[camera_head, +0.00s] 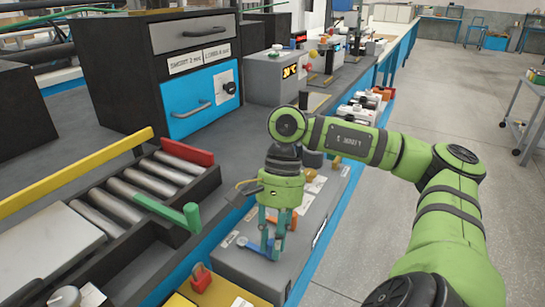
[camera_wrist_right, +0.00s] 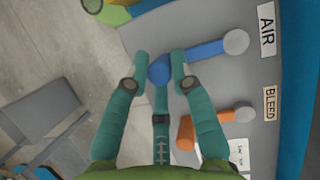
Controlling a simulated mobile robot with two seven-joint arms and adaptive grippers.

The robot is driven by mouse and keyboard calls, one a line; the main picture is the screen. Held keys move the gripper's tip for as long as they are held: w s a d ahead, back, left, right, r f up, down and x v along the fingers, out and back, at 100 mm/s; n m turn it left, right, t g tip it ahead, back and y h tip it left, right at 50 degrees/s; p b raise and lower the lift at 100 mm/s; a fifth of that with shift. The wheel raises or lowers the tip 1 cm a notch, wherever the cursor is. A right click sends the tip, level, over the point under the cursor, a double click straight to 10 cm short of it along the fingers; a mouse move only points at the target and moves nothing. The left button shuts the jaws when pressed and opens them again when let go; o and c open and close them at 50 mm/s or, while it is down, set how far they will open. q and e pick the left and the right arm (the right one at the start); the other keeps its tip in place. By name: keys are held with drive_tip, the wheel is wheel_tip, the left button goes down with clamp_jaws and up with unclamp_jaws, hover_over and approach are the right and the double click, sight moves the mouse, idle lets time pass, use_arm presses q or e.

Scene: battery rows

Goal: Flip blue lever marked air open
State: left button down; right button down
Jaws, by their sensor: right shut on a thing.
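The blue lever (camera_wrist_right: 205,50) runs from its round grey pivot beside the AIR label (camera_wrist_right: 267,28) to a rounded end. It also shows in the head view (camera_head: 256,246), low on the grey panel. My right gripper (camera_wrist_right: 160,72) has its teal fingers on either side of the lever's rounded end and is shut on it. In the head view the gripper (camera_head: 270,250) points down at the panel and hides part of the lever. My left gripper is not in view.
An orange lever (camera_wrist_right: 205,120) with a BLEED label (camera_wrist_right: 270,103) sits beside the blue one. A roller tray (camera_head: 130,235) with a green handle (camera_head: 192,215) stands to the left. Open floor lies right.

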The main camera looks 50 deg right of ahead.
sight(272, 239)
drive_tip(key=shift+w+r, duration=0.1)
drive_tip(key=shift+w, duration=0.05)
drive_tip(key=c, duration=1.1)
unclamp_jaws()
drive_tip(key=v, duration=0.5)
drive_tip(key=shift+w+r, duration=0.1)
drive_tip(key=shift+v, duration=1.1)
